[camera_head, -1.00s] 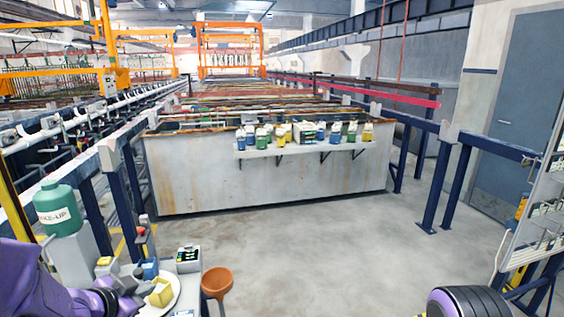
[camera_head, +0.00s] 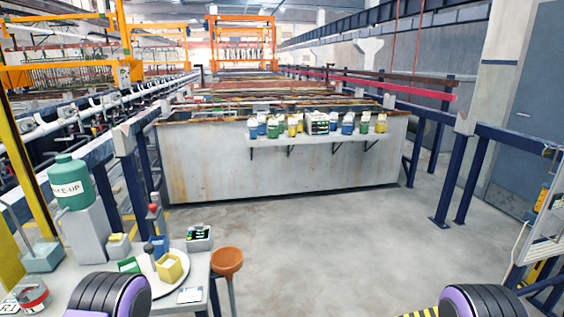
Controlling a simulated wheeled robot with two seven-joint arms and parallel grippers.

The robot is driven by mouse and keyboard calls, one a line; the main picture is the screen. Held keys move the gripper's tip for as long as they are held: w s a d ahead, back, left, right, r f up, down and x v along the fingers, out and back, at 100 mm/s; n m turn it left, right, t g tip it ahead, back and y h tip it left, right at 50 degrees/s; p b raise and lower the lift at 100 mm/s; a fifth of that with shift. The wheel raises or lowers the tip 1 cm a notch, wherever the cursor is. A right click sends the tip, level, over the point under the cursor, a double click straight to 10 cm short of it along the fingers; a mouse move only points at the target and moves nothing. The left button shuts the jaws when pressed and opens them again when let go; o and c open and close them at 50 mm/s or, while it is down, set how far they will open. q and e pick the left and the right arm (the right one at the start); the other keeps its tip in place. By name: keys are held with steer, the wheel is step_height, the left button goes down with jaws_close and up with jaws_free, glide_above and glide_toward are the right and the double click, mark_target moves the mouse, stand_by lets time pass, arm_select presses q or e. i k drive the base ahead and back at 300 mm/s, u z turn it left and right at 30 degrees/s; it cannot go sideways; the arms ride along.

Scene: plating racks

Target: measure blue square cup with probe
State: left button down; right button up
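A blue square cup (camera_head: 160,245) stands at the back of a round white tray on the bench at the lower left. A yellow square cup (camera_head: 169,267) is in front of it and a green one (camera_head: 130,265) is to its left. A dark upright piece (camera_head: 149,249) stands just left of the blue cup; I cannot tell whether it is the probe. A small meter with a dark display (camera_head: 199,238) sits to the right of the cups. Neither gripper is in view; only rounded purple and black parts of my arms show at the bottom edge.
The bench (camera_head: 198,266) also holds a green MAKE-UP jug (camera_head: 71,183) on a grey block and a white card (camera_head: 190,295). Bottles line a tank shelf (camera_head: 310,140) behind. The floor right of the bench is clear.

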mark_target(154, 212)
steer(key=z, duration=2.1)
steer(key=k, duration=1.1)
steer(key=u, duration=2)
